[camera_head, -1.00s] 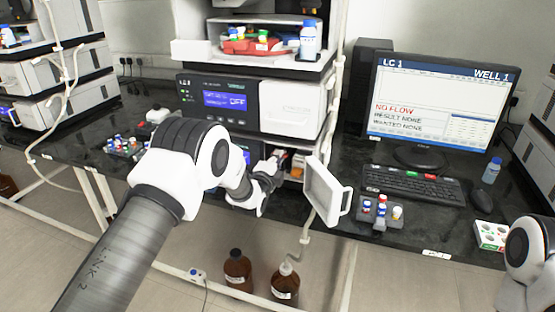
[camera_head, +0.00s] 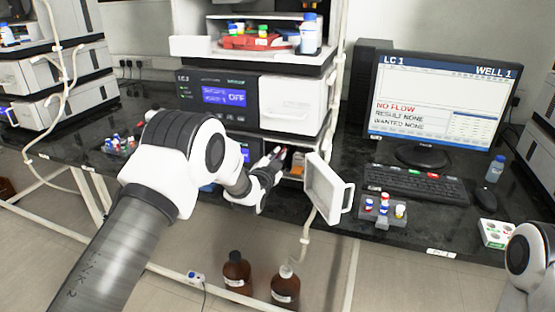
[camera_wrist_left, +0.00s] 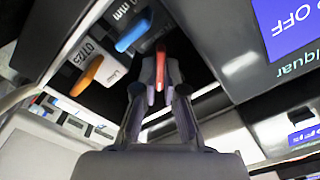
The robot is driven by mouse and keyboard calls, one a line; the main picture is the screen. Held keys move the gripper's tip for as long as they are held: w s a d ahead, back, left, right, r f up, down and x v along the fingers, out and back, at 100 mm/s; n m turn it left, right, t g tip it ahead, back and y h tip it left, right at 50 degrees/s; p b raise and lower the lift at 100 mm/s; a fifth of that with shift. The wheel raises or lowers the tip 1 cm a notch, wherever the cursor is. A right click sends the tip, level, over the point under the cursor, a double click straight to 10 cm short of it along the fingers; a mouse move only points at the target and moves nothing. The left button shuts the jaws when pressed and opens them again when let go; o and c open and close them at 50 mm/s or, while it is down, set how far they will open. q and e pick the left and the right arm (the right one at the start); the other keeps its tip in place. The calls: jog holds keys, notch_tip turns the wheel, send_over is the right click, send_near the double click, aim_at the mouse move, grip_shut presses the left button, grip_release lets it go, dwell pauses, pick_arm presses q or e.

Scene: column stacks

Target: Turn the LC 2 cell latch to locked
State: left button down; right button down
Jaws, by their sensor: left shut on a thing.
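My left gripper (camera_head: 276,156) reaches into the open lower bay of the middle instrument stack. In the left wrist view its fingers (camera_wrist_left: 160,82) are shut on a narrow red lever (camera_wrist_left: 160,62). A blue lever (camera_wrist_left: 133,32) and an orange lever (camera_wrist_left: 87,76) stand beside it on labelled pale blocks. I take the red lever for the cell latch, but its lock marking cannot be read. The stack's front panel (camera_head: 215,95) shows OFF, and its small label appears to read LC 1. My right gripper is not in view.
The bay's white door (camera_head: 328,190) hangs open right of my left gripper. A monitor (camera_head: 440,100) headed LC 1, a keyboard (camera_head: 415,184) and a small vial rack (camera_head: 383,210) stand right. Brown bottles (camera_head: 237,272) stand on the floor. White tubing runs beside the stack.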

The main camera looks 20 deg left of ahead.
pick_arm(q)
jog(key=n+b, duration=0.1)
jog(key=n, duration=0.3)
jog(key=shift+f+n, duration=0.1)
jog(key=shift+n, duration=0.2)
jog(key=shift+n+b, duration=0.3)
jog(key=shift+n, duration=1.6)
jog(key=c, duration=1.3)
grip_release()
jog(key=shift+o, duration=0.2)
jog(key=shift+s, duration=0.1)
jog(key=s, duration=1.2)
jog(key=shift+a, duration=0.2)
jog(key=shift+w, duration=0.1)
